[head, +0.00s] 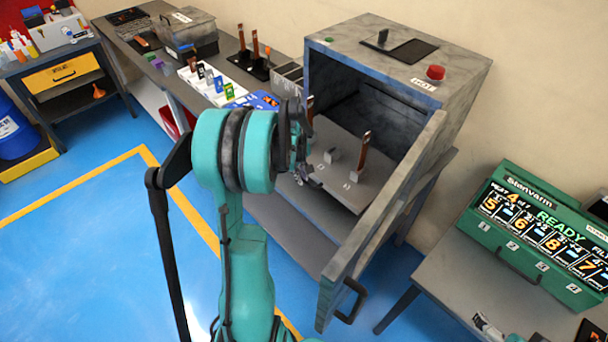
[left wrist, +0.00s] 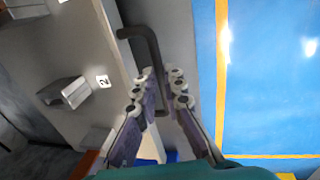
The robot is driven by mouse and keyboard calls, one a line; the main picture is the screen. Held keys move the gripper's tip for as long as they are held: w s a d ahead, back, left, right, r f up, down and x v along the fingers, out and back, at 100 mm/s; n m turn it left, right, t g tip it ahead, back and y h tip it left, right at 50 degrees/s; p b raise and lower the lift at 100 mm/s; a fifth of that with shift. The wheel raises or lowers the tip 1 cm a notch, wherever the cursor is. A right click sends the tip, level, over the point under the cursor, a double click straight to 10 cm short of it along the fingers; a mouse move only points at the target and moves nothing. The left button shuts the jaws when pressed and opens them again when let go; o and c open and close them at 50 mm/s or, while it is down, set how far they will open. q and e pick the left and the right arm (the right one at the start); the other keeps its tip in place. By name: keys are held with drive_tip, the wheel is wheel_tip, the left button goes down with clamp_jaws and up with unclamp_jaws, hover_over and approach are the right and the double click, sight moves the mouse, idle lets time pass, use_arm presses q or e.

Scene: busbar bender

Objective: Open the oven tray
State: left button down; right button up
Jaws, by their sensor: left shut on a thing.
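The grey oven (head: 455,75) stands against the wall with its door (head: 385,215) swung wide open. The grey oven tray (head: 318,148) sticks out through the opening, with small upright blocks and an upright copper-coloured bar (head: 362,155) on it. In the left wrist view the tray (left wrist: 75,45) fills the left side, with a block beside a label "2". My left gripper (head: 302,172) is at the tray's front edge, partly hidden by my arm. In the left wrist view its fingers (left wrist: 165,85) are shut on the dark tray handle (left wrist: 150,48). My right gripper is not in view.
A bench (head: 150,65) with tools and coloured holders runs left of the oven. A green display case (head: 520,250) stands on a table at the right. The open door, with its black handle (head: 350,302), reaches toward the front. The blue floor (head: 80,225) at left is clear.

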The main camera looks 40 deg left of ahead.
use_arm(q)
drive_tip(key=c, duration=1.6)
unclamp_jaws()
wheel_tip(320, 180, up, 12)
drive_tip(key=s, duration=0.2)
drive_tip(key=shift+s, duration=0.15)
drive_tip(key=shift+a+f, duration=0.1)
drive_tip(key=shift+f, duration=0.05)
